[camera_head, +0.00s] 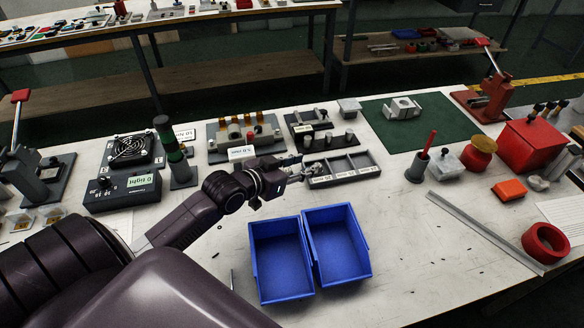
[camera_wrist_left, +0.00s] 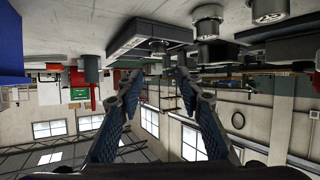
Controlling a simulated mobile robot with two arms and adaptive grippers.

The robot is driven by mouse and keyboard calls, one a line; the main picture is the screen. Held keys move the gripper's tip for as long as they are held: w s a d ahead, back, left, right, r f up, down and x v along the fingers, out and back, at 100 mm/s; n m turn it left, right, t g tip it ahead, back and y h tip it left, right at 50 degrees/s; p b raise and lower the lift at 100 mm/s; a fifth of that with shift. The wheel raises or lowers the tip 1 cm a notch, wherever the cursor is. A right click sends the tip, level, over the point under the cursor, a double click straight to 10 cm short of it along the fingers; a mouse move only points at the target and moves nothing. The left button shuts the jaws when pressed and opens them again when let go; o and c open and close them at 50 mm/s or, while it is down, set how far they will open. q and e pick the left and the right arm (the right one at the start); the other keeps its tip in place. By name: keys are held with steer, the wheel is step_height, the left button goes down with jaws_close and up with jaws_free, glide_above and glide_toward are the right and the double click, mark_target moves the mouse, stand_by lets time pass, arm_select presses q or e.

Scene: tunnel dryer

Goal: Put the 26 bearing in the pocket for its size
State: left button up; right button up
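A grey pocket tray (camera_head: 374,157) with three compartments and white labels along its front lies mid-table; the label print is too small to read. My left gripper (camera_head: 301,172) is at the tray's left end, its fingers small and partly hidden. In the left wrist view the table appears upside down at the top. There my left gripper (camera_wrist_left: 158,76) has its fingers apart, with nothing clearly held between them. A small grey round piece (camera_wrist_left: 158,47) shows beyond the fingertips, by the dark tray (camera_wrist_left: 135,38). I cannot tell which piece is the 26 bearing.
Several grey cylinders (camera_head: 328,139) stand on a rack behind the tray. Two blue bins (camera_head: 282,263) stand in front. A fan (camera_head: 131,148) and a control box lie left; a red press (camera_head: 487,100) and red box (camera_head: 529,143) stand right.

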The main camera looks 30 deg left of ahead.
arm_select(q)
steer(key=v, duration=0.5)
stand_by(0.4)
